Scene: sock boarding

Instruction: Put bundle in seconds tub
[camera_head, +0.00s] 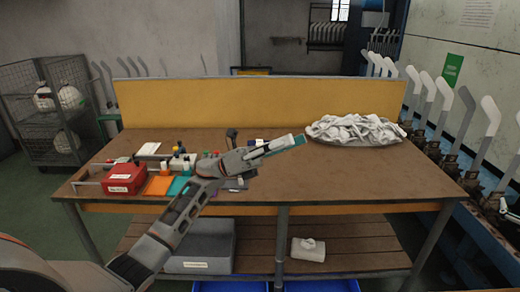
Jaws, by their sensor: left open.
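My left gripper (285,146) reaches in from the lower left and hangs over the middle of the table. It is open, with pale fingers and a teal patch at the tip. A small white folded bundle (308,249) lies on the lower shelf, well below and apart from the gripper. A grey tub (199,267) with a pale label stands on the same shelf to its left, partly hidden by my left arm. Blue tubs (322,286) show at the bottom edge. I cannot read which tub is for seconds. My right gripper is not in view.
A heap of white socks (353,129) lies at the table's back right. A red box (125,178), an orange mat (158,185) and small items crowd the left. A yellow panel (255,104) closes the back. The table's front right (390,180) is clear. Foot-shaped boards line the right.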

